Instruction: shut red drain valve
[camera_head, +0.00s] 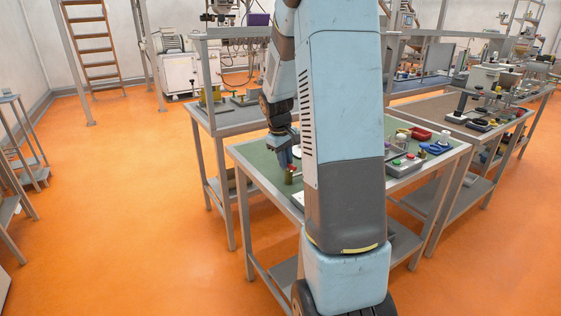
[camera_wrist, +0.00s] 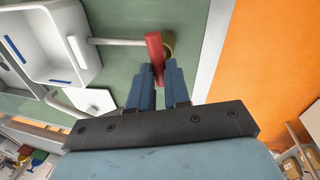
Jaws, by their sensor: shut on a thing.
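The red drain valve handle (camera_wrist: 154,48) is a lever that runs down the wrist view from a brass valve body (camera_wrist: 168,42). A pale pipe (camera_wrist: 118,41) meets the valve from the left. My gripper (camera_wrist: 160,72) is shut on the lower end of the red handle, with one blue finger on each side. In the head view my gripper (camera_head: 284,155) points down at the brass valve body (camera_head: 289,176) near the left edge of the green-topped bench. My arm hides much of the area around it there.
A white basin (camera_wrist: 62,45) stands left of the valve, with a white block (camera_wrist: 95,100) below it. The bench edge (camera_wrist: 213,50) is close on the right, with orange floor beyond.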

